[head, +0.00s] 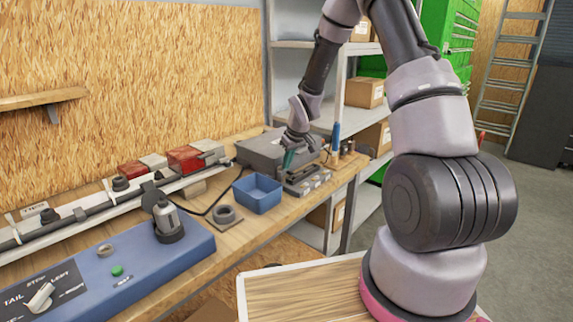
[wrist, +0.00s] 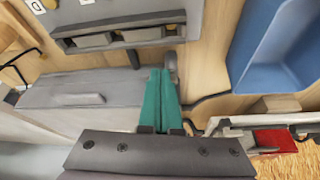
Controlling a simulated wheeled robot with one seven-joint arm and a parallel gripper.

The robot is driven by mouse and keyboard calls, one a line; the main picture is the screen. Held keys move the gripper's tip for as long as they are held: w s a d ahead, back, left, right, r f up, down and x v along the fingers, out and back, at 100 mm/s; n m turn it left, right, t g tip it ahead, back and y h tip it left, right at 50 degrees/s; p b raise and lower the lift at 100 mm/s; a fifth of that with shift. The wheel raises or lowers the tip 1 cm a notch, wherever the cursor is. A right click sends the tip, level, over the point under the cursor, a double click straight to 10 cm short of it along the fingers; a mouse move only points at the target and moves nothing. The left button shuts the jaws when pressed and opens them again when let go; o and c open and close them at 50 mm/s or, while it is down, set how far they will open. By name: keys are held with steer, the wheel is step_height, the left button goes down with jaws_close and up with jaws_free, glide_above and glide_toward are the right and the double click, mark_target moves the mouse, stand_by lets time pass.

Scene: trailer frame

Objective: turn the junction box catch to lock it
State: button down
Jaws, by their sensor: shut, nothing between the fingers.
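The junction box appears to be the grey box (head: 258,150) at the far end of the bench; its grey lid also shows in the wrist view (wrist: 65,92). My gripper (head: 288,160) is over the near right side of this box, pointing down. In the wrist view its teal fingers (wrist: 161,72) are together with nothing between them. A small grey rounded piece (wrist: 171,62), which may be the catch, is right beside the fingertips. I cannot tell whether they touch it or which way it is turned.
A blue bin (head: 257,193) and a grey slotted block (head: 303,180) stand close to the box. A black cable (head: 215,202) runs along the bench. Upright tools (head: 336,135) stand to the right. A long rail with red lamps (head: 192,158) lies on the left.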

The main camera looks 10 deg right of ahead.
steer(key=shift+w+d+n, duration=0.1)
steer(key=shift+w+n, duration=0.1)
steer(key=shift+n, duration=0.4)
steer(key=shift+w, duration=0.1)
